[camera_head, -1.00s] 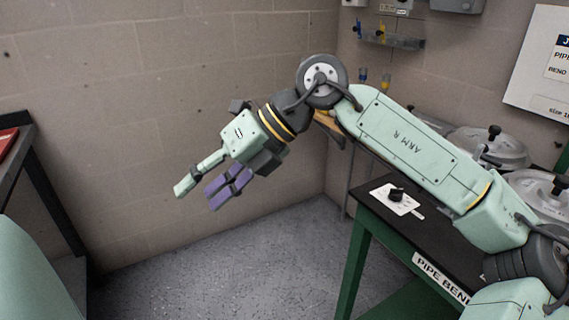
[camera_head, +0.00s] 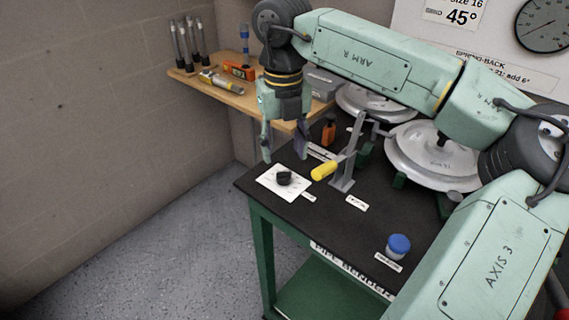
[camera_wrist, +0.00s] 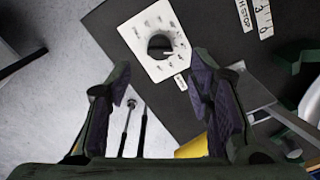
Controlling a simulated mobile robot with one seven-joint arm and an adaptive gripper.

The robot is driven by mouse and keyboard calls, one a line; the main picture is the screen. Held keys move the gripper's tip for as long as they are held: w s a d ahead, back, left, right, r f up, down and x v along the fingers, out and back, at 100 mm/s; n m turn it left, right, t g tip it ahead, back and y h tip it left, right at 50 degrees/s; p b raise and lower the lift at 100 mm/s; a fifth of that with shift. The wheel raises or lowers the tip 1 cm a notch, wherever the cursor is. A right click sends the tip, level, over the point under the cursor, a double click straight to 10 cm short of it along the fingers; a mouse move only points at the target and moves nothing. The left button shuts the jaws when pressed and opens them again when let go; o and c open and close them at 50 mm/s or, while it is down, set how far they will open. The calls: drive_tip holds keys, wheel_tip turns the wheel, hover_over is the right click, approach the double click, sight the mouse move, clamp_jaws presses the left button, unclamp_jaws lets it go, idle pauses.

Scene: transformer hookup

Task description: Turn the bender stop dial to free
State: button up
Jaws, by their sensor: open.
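The stop dial is a black knob (camera_head: 283,178) on a white plate (camera_head: 266,187) at the near left corner of the black bench top. In the wrist view the knob (camera_wrist: 159,46) sits on the white plate (camera_wrist: 138,36) with small markings around it, too small to read; a pale pointer mark faces right. My gripper (camera_head: 284,158) hangs pointing down just above and behind the plate in the head view. Its fingers (camera_wrist: 158,95) are apart and empty in the wrist view, with the knob beyond the fingertips and not touched.
A grey lever with a yellow grip (camera_head: 324,170) stands close right of the plate. A wooden shelf (camera_head: 217,88) holds tools behind.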

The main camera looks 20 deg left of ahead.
sight(284, 172)
wheel_tip(284, 172, down, 6)
drive_tip(key=shift+f+p, duration=0.15)
drive_tip(key=shift+p, duration=0.35)
clamp_jaws()
drive_tip(key=shift+w, duration=0.1)
idle(0.5)
